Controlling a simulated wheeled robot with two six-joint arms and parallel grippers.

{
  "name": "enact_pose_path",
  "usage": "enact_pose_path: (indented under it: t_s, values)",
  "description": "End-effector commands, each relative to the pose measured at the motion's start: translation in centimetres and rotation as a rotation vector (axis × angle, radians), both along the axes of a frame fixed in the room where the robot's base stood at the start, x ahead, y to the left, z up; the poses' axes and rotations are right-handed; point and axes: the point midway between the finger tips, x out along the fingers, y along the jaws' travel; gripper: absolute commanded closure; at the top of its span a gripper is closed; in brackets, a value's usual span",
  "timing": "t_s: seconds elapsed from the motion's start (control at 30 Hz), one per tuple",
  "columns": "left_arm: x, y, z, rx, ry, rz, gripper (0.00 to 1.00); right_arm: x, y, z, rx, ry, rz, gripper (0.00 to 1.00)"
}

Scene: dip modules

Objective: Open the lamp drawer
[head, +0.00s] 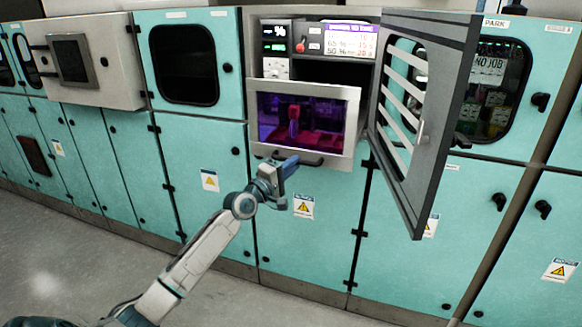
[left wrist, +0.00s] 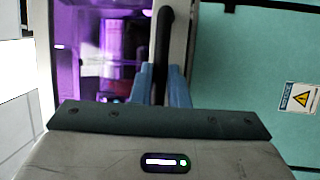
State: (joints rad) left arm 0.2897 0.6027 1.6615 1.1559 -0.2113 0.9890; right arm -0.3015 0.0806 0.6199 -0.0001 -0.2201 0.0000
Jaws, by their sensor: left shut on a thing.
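The lamp drawer (head: 351,128) has a light metal front with a window glowing purple and red, and sits in the middle cabinet. It also shows on the left of the left wrist view (left wrist: 185,50). A dark bar handle (head: 312,162) runs along the lower edge of its front. My left gripper (head: 285,163) is at the left part of this handle. In the left wrist view its blue fingers (left wrist: 162,88) are on either side of the dark handle (left wrist: 162,40), shut on it. The drawer front looks close to the cabinet; how far out it sits is hard to tell. My right gripper is not in view.
A grey slatted door (head: 433,110) stands swung open to the right of the drawer. A control panel (head: 277,50) and a display (head: 350,40) are above it. Teal cabinets (head: 198,150) line both sides. The floor (head: 60,250) in front is clear.

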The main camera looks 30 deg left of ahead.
Motion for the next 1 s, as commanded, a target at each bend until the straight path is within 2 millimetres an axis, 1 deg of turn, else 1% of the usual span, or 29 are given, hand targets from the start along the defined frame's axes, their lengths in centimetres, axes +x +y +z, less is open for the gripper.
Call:
enact_pose_path:
  t_s: [0.23, 0.27, 0.3, 0.67, 0.77, 0.87, 1.0]
  values:
    - [0.0, 0.0, 0.1, 0.0, -0.001, 0.0, 1.0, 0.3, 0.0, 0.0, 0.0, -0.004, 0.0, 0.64]
    - [0.0, 0.0, 0.1, 0.0, -0.001, 0.0, 0.84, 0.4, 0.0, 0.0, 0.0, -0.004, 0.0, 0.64]
    - [0.0, 0.0, 0.1, 0.0, -0.001, 0.0, 0.77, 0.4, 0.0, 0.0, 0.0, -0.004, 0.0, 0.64]
    - [-0.3, 0.1, 0.0, 0.001, 0.0, 0.001, 0.77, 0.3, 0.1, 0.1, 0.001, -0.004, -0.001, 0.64]
    - [-1.1, 0.3, -0.2, 0.002, 0.003, 0.002, 0.77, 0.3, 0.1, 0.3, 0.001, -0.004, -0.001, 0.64]
    - [-2.4, 0.4, -0.5, 0.004, 0.002, 0.001, 0.77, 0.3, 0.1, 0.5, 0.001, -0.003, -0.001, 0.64]
    - [-4.7, 0.8, -0.8, 0.007, 0.004, 0.0, 0.77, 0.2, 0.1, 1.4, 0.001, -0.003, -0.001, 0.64]
